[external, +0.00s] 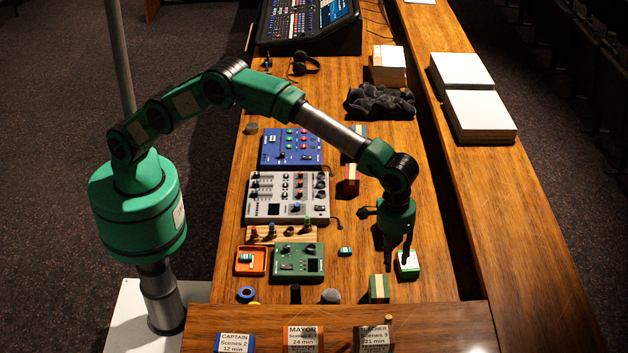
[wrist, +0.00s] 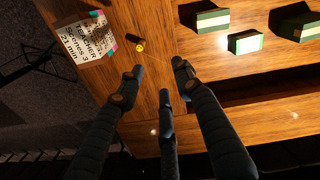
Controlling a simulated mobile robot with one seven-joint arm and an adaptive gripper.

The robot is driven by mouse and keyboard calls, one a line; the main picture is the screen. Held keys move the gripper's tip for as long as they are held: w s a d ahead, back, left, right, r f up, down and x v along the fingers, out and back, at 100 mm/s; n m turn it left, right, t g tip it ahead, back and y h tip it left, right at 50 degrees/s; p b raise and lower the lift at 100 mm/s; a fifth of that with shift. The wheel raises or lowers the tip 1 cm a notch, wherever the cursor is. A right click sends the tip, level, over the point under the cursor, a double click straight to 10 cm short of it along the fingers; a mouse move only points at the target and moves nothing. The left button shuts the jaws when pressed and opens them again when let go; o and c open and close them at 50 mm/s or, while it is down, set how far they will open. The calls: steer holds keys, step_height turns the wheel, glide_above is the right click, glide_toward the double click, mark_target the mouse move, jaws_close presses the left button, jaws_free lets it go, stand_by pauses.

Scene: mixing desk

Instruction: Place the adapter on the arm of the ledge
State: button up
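My gripper (external: 397,262) hangs low over the right part of the desk, beside a small green box with a white top (external: 408,268). In the wrist view my gripper (wrist: 160,76) has its dark fingers spread, with nothing seen between them. The ledge (external: 460,318) runs along the front of the desk, and its long arm (external: 500,190) runs along the right side. A small brass-yellow cylinder (wrist: 139,46), possibly the adapter, stands on the front ledge next to the TEACHER box (wrist: 84,40). It also shows in the external view (external: 388,319). I cannot tell for sure which thing is the adapter.
White paper stacks (external: 480,115) lie on the ledge's arm, with bare wood nearer the front. A dark gap (external: 450,215) separates the arm from the desk. A green-and-cream block (external: 379,289), a green pedal (external: 298,262) and an orange tray (external: 251,261) stand on the desk.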

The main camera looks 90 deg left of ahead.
steer(key=s+a+r+m+t, duration=0.1)
steer(key=s+a+r, duration=0.5)
steer(key=a+r, duration=0.5)
steer(key=s+a+r+m+t, duration=0.1)
steer(key=s+a+r, duration=0.5)
steer(key=a+r, duration=0.55)
steer(key=s+a+r+m+t, duration=0.1)
steer(key=s+a+r, duration=0.2)
steer(key=s+a, duration=0.45)
steer(key=s+a+r+m, duration=0.1)
steer(key=s+a+r, duration=0.2)
steer(key=s+a, duration=0.4)
steer(key=s+a+f, duration=0.2)
steer(key=s+a, duration=0.1)
steer(key=s, duration=0.6)
steer(key=s+a+f+m+t, duration=0.1)
steer(key=s+a+f, duration=0.2)
steer(key=s, duration=0.6)
steer(key=s+a+f+m+t, duration=0.1)
steer(key=s+a, duration=0.3)
steer(key=s, duration=0.5)
steer(key=shift+a+f, duration=0.2)
steer(key=shift+f, duration=0.65)
step_height(320, 180, down, 12)
steer(key=b, duration=1.2)
steer(key=shift+f, duration=0.15)
